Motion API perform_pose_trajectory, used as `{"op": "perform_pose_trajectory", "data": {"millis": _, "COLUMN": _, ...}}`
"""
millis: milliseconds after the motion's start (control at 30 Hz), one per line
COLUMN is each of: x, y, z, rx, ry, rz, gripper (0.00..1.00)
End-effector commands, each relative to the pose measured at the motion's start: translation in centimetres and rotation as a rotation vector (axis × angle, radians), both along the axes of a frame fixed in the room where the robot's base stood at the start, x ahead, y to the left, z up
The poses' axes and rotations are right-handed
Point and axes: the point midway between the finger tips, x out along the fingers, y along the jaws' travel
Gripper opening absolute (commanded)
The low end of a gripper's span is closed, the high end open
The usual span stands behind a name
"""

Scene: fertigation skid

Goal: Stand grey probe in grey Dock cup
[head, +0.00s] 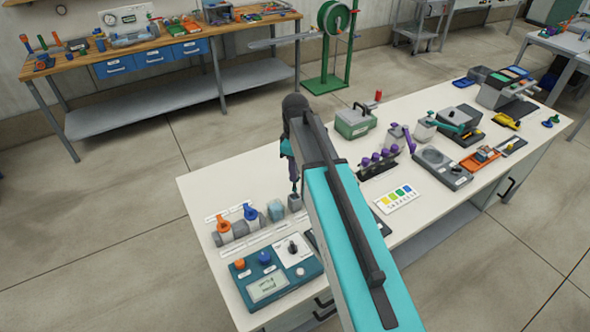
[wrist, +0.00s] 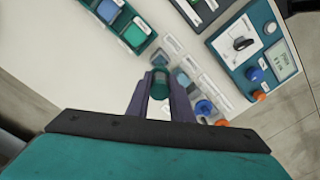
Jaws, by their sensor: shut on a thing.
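My gripper (wrist: 160,100) is shut on a slim upright thing, taken to be the grey probe (wrist: 160,80); its rounded top looks dark green-grey in the wrist view. In the head view my gripper (head: 291,168) is over the near-left part of the white table, partly hidden by my arm. A small grey cup (head: 295,203), likely the Dock cup, stands just below it. The probe's lower end is too small to tell whether it is inside the cup or above it. A paler blue-grey cup (head: 276,210) stands beside it to the left.
Orange and blue valves (head: 236,220) stand left of the cups, above a teal control box (head: 268,282). A rack with purple knobs (head: 378,163) and a colour card (head: 397,198) lie right. A green tray (wrist: 118,22) shows in the wrist view.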

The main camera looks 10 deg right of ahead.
Motion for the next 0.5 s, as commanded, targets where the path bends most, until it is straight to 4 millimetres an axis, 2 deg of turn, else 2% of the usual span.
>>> {"op": "perform_pose_trajectory", "data": {"millis": 500, "x": 0.0, "y": 0.1, "z": -2.5, "rx": 0.000, "ry": 0.000, "rz": 0.001, "gripper": 0.00}}
